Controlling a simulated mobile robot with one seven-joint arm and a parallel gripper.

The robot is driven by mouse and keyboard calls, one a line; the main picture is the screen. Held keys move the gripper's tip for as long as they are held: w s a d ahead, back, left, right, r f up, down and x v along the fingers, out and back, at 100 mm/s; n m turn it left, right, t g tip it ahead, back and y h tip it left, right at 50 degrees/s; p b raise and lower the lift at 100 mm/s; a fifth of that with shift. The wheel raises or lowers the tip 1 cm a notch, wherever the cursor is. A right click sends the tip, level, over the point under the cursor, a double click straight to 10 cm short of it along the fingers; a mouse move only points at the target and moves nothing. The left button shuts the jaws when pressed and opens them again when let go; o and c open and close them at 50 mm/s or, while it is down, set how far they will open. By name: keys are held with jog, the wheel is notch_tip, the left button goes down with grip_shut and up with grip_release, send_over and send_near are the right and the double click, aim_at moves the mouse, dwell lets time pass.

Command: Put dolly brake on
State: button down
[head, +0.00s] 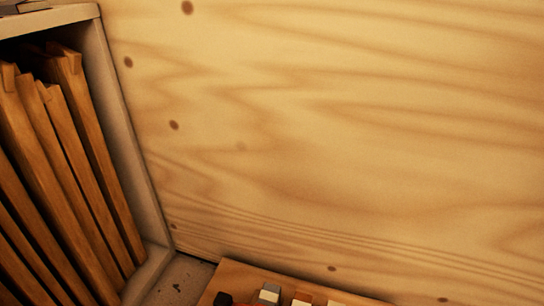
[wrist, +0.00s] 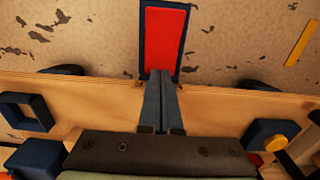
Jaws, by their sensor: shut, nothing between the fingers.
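In the wrist view a red panel in a dark blue frame (wrist: 165,38), apparently the dolly's brake pedal, extends over the floor from the far edge of a wooden board (wrist: 100,98), apparently the dolly deck. Dark rounded parts, perhaps wheels (wrist: 60,70), show at that edge on both sides. My gripper (wrist: 160,72) is shut and empty, its fingertips overlapping the near end of the red panel in the picture. I cannot tell whether they touch it. The gripper is not visible in the head view.
On the board are a dark blue square ring (wrist: 12,101) and a dark blue block with a yellow knob (wrist: 276,142). A yellow strip (wrist: 301,42) lies on the speckled floor. The head view shows a plywood wall (head: 330,130) and a shelf (head: 118,100) of leaning wooden boards.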

notch_tip(320, 180, up, 5)
jog(key=p, duration=0.5)
